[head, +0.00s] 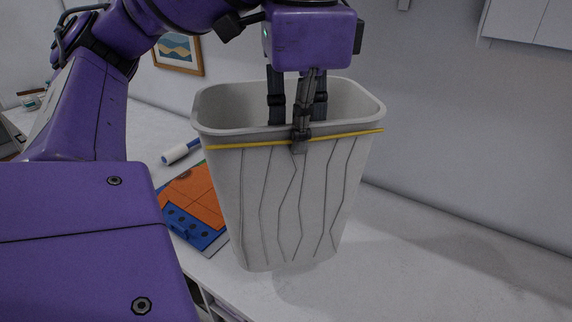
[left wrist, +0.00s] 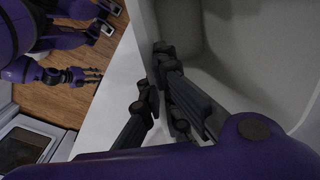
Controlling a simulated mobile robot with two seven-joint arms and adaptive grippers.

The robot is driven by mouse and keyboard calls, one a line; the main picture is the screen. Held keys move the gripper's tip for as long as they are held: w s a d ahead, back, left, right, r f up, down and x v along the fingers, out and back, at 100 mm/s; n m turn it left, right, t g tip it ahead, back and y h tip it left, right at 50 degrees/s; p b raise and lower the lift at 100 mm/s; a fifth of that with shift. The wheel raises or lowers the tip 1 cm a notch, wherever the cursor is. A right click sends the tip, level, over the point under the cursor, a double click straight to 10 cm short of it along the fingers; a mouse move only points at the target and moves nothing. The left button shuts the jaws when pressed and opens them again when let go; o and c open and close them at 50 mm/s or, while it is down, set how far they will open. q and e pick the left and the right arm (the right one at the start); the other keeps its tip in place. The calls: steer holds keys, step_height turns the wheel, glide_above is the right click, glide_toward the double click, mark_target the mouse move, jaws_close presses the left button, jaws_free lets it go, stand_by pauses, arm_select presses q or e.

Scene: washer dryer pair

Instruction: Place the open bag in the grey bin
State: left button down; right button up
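A tapered pale grey container (head: 285,205) has dark wavy crease lines and a yellow band below its rim, like an open bag with a drawstring. It stands upright over the white counter; I cannot tell whether its bottom touches. Its smooth grey inside (left wrist: 260,45) fills the right of the left wrist view. My left gripper (head: 299,128) points down at its near rim, with fingers inside and outside, closed on the wall. The fingers also show in the left wrist view (left wrist: 155,75). My right gripper (left wrist: 88,76) is small there, above the floor. I see no separate grey bin.
The white counter (head: 430,255) is clear to the right. An orange and blue flat item (head: 192,200) and a white roller-like item with a blue end (head: 181,151) lie behind and left of the container. A wall cabinet (head: 530,20) hangs upper right.

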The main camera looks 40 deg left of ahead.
arm_select(q)
steer(key=w+a+f+b, duration=0.1)
steer(key=w+a+f, duration=0.3)
steer(key=f, duration=0.5)
steer(key=shift+w+a+f, duration=0.35)
steer(key=shift+w+a, duration=0.05)
steer(key=shift+a, duration=0.05)
steer(key=shift+f, duration=0.1)
steer(key=c, duration=2)
jaws_free()
